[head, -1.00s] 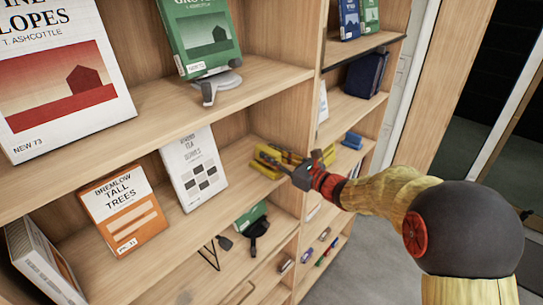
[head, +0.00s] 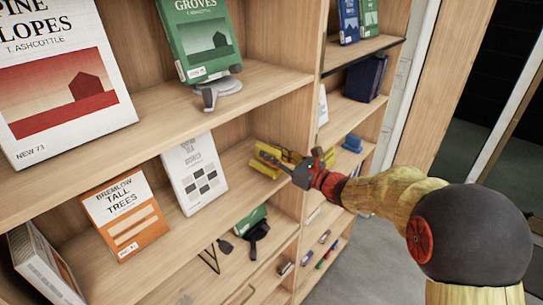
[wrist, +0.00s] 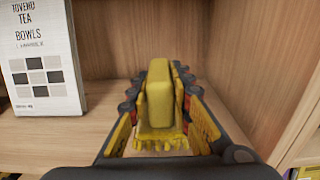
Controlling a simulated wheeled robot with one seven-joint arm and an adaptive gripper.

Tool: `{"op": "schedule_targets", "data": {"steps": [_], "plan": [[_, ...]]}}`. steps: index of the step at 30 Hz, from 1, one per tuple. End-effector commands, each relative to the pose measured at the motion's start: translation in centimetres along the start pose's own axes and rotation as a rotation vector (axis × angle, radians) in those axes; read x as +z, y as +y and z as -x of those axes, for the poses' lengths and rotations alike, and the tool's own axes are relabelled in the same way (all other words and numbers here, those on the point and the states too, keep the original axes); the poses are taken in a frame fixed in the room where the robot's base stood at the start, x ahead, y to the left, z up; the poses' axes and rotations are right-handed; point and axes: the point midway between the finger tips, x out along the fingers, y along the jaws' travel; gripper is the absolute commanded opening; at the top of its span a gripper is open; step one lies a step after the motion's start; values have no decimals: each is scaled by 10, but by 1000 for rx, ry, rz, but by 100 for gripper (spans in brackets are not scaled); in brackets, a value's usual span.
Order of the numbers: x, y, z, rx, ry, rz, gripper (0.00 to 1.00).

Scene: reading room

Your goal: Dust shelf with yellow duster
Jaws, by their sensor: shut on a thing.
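The yellow duster (wrist: 163,100) is a block with a fringed lower edge. My gripper (wrist: 160,85) is shut on it, with a dark-jointed finger on each side. In the head view the duster and gripper (head: 281,163) are inside the right end of the middle shelf (head: 215,200), close to its upright side panel. In the wrist view the duster is low over the bare shelf board, in front of the back panel. I cannot tell whether its fringe touches the board.
A white book (head: 194,172) stands left of the duster, and an orange book (head: 124,212) stands farther left. The upper shelf (head: 275,83) is above, with a green book (head: 203,38) on a grey stand. A neighbouring bay holds a blue item (head: 352,142).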

Motion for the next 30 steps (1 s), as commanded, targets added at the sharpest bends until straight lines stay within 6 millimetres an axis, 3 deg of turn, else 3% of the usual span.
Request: {"op": "schedule_targets", "data": {"steps": [8, 30], "plan": [[0, 0, 3, -1, 0, 0, 0], [0, -1, 56, -2, 0, 1, 0]]}}
